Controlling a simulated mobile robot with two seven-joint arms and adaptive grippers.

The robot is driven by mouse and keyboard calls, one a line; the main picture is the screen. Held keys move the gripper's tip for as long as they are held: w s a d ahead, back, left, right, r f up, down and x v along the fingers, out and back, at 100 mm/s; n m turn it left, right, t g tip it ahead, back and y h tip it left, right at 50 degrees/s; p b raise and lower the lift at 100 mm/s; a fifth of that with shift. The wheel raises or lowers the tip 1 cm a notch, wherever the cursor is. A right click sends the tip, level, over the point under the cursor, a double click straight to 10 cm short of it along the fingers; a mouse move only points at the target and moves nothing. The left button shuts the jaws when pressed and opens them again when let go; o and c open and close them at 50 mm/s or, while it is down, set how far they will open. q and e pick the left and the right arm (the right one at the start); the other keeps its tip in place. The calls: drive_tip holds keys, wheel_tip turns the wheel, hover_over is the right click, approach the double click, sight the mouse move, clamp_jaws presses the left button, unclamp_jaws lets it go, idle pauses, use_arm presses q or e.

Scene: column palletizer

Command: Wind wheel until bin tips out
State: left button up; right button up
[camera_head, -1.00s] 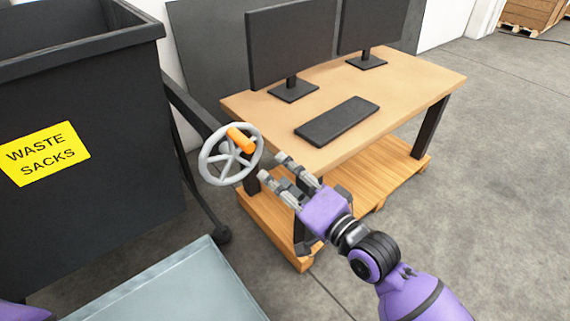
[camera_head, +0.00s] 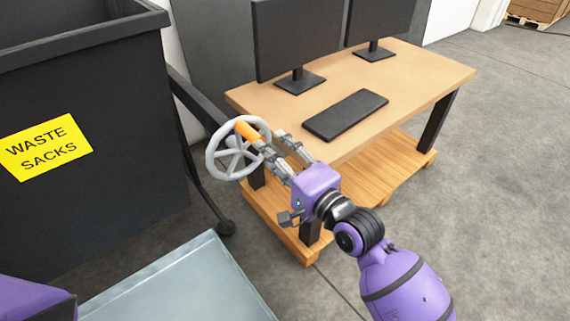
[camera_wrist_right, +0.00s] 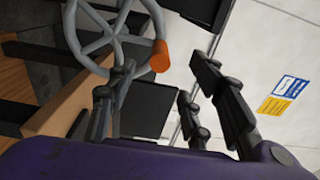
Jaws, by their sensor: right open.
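The grey spoked wheel (camera_head: 211,160) with an orange handle (camera_head: 246,131) stands at the right side of the black bin (camera_head: 95,190), which is upright and bears a yellow "WASTE SACKS" label. My right gripper (camera_head: 274,143) is open, its fingers pointing at the wheel close to the orange handle. In the right wrist view the wheel (camera_wrist_right: 92,45) and the orange handle (camera_wrist_right: 160,57) show at upper left, with the handle beyond the gap between the open fingers (camera_wrist_right: 160,75). I cannot tell whether a finger touches the handle. My left gripper is not in view.
A wooden desk (camera_head: 420,80) with two monitors and a black keyboard (camera_head: 345,115) stands right behind the wheel. A wooden pallet (camera_head: 375,170) lies under it. A grey tray-like surface (camera_head: 185,285) is in front of the bin. Open floor lies to the right.

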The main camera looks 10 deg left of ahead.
sight(252, 136)
drive_tip(key=shift+b+x, duration=0.6)
drive_tip(key=shift+x, duration=3.95)
